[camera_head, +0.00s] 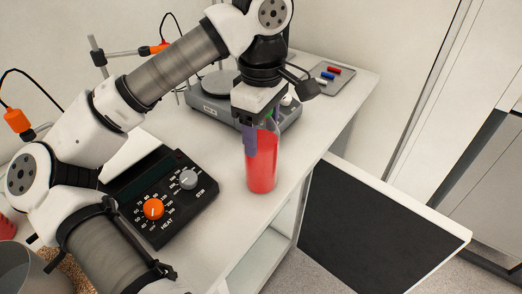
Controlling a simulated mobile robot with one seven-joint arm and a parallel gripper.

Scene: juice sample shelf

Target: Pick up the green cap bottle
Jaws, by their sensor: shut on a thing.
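A clear bottle (262,166) filled with red liquid stands upright near the right edge of the white bench. Its upper part and most of its cap are hidden by my gripper; a small bit of green shows near its top. My gripper (256,128) reaches down from above and is shut on the bottle's upper part. I cannot tell whether the bottle's base touches the bench.
A black control panel (165,190) with an orange knob lies left of the bottle. A grey stirrer device (207,108) stands behind it. A small tray (332,80) with coloured pieces sits at the back right. An open dark panel (375,225) is below right.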

